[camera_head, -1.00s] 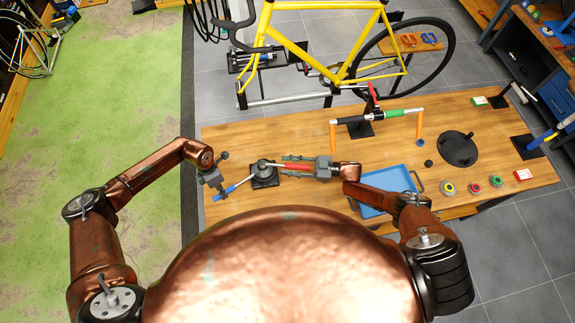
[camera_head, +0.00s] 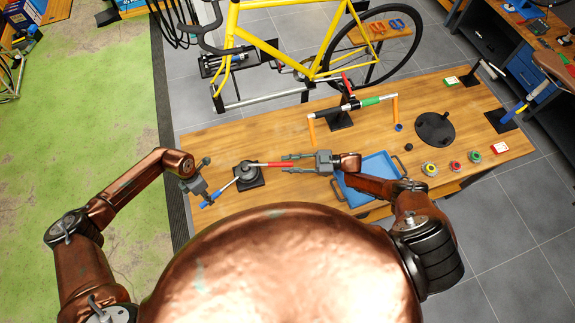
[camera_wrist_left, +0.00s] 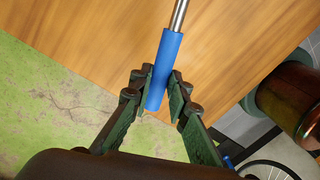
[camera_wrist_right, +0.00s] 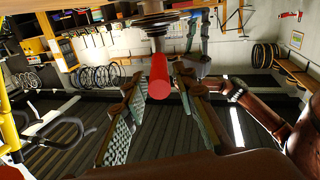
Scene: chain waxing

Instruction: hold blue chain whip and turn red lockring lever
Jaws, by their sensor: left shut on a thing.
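The blue chain whip handle (camera_head: 222,191) extends down-left from the dark fixture (camera_head: 248,176) on the wooden bench. My left gripper (camera_head: 203,192) is shut on it near its outer end; the blue grip (camera_wrist_left: 167,60) also lies between the fingers in the left wrist view. The red lockring lever (camera_head: 276,164) extends right from the same fixture. My right gripper (camera_head: 287,164) is open, with its fingers on either side of the lever's end. In the right wrist view the red end (camera_wrist_right: 159,77) sits between the spread fingers, with gaps at both sides.
A black disc (camera_head: 435,128) and several small round containers stand to the right. A yellow bicycle (camera_head: 275,40) stands behind the bench.

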